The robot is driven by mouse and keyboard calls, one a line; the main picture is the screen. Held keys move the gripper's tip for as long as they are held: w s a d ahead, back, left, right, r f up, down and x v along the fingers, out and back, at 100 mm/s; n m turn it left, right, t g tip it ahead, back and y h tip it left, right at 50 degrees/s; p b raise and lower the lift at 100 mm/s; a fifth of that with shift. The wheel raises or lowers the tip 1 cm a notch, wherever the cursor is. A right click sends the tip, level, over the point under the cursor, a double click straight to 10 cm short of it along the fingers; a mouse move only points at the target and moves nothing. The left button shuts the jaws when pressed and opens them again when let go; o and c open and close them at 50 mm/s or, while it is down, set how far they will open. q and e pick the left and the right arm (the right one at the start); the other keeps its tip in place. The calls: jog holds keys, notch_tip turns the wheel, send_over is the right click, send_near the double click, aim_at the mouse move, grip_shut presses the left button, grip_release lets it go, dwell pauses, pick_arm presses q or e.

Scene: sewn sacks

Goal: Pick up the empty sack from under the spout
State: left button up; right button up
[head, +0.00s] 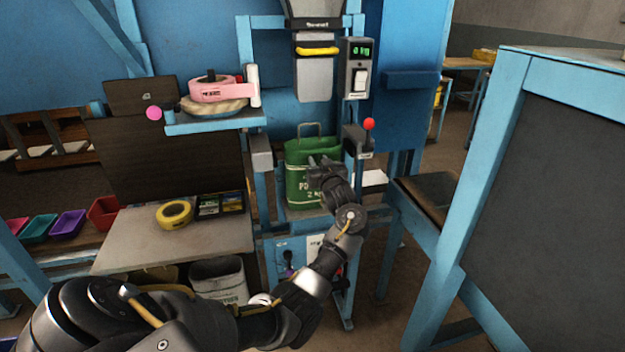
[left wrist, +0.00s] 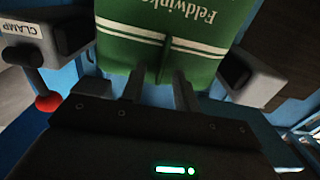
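The green sack (head: 303,162) with pale lettering and a loop handle on top stands upright under the grey spout (head: 314,78). My left gripper (head: 318,166) is in front of the sack's right half and hides part of it. In the left wrist view the sack (left wrist: 120,42) shows upside down, with white stripes and lettering. There the two fingers of the left gripper (left wrist: 157,92) are apart, with a narrow dark green strip of the sack lying between them in the picture. I cannot tell whether the fingers touch it. My right gripper is not in view.
Clamp blocks flank the sack; the right one has a red-knobbed lever (head: 369,125). A shelf (head: 215,122) and a table (head: 135,240) stand left. A blue-framed dark panel (head: 560,190) stands at the right.

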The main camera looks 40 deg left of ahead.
pick_arm(q)
grip_shut()
jog(key=shift+r, duration=0.1)
dwell(0.4)
